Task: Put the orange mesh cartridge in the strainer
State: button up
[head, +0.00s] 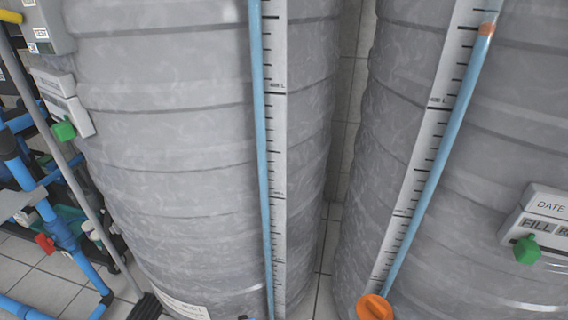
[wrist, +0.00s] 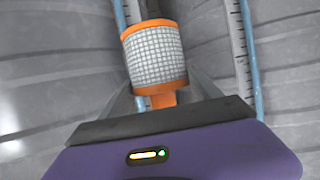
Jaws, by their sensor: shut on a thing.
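The orange mesh cartridge (wrist: 155,57) is a short cylinder of pale mesh with orange end bands and an orange stem at its near end. It is in the upper middle of the wrist view. My gripper (wrist: 161,98) is shut on its near, orange end; the exact contact is partly hidden behind the dark edge of my purple wrist housing. A dark shape touches or overlaps the cartridge's far end; I cannot tell which. Neither my gripper nor the cartridge can be made out in the head view. I cannot identify the strainer in either view.
Two big grey ribbed tanks, left (head: 170,150) and right (head: 490,110), fill the head view, with a narrow gap between them. Each has a scale and a blue tube. An orange round piece (head: 374,307) sits low on the right. Blue pipework (head: 50,215) stands at left.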

notch_tip(320, 180, up, 18)
jog(key=s+p, duration=0.2)
jog(key=p, duration=2.4)
jog(key=shift+s+d+f, duration=0.15)
jog(key=shift+f, duration=0.15)
